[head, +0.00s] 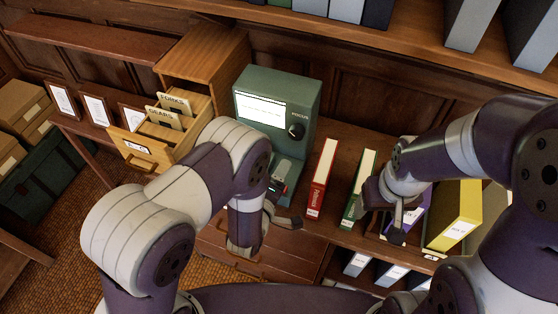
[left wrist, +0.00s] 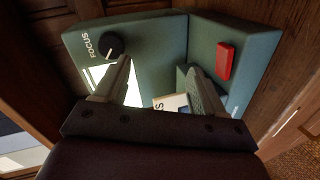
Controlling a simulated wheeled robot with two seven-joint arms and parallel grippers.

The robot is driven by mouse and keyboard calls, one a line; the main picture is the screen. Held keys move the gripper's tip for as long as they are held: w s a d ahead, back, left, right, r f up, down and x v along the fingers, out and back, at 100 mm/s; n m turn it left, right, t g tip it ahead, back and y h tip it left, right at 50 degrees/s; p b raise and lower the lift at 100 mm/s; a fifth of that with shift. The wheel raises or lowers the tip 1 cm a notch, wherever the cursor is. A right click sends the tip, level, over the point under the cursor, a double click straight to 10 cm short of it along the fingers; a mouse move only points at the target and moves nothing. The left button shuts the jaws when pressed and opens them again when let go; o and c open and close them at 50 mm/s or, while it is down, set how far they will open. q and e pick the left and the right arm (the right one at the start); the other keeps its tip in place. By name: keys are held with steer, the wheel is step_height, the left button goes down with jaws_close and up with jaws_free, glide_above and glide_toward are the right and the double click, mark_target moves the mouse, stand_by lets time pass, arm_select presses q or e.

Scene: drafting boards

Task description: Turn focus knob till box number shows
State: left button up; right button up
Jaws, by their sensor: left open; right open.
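The green microfilm reader (head: 268,84) stands on the wooden desk with a lit white screen (head: 262,109); the text on it is too faint to read. Its black focus knob (head: 296,131) is on the front, right of the screen, and shows in the left wrist view (left wrist: 110,46) beside the word FOCUS. My left gripper (head: 284,207) is low in front of the reader. In the left wrist view its fingers (left wrist: 160,80) are apart and empty, the left fingertip just below the knob; I cannot tell if it touches. My right gripper (head: 385,215) is open over the binders at right.
A red button (left wrist: 225,62) is on the reader's base. An open card drawer (head: 142,147) stands left of the reader. A red binder (head: 322,178), a green binder (head: 357,190) and a yellow binder (head: 458,215) stand to the right. A shelf (head: 300,30) runs above.

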mark_target(295, 136)
arm_select(q)
step_height(295, 136, up, 5)
steer(key=d+n+t+h, duration=0.1)
steer(key=n+t, duration=0.2)
steer(key=b+x, duration=0.1)
steer(key=x, duration=0.3)
steer(key=b+x, duration=0.1)
steer(key=x, duration=0.4)
steer(key=shift+w+a+f+b, duration=0.15)
steer(key=shift+f+b, duration=0.05)
steer(key=shift+b, duration=0.15)
steer(key=shift+w, duration=0.35)
steer(key=shift+w+d+r+b, duration=0.15)
steer(key=shift+w+d+b, duration=0.15)
steer(key=shift+w, duration=0.2)
arm_select(e)
steer(key=shift+s+d+f, duration=0.1)
steer(key=shift+s+f, duration=0.05)
steer(key=shift+f, duration=0.65)
steer(key=shift+s+d+f, duration=0.1)
steer(key=shift+f, duration=0.65)
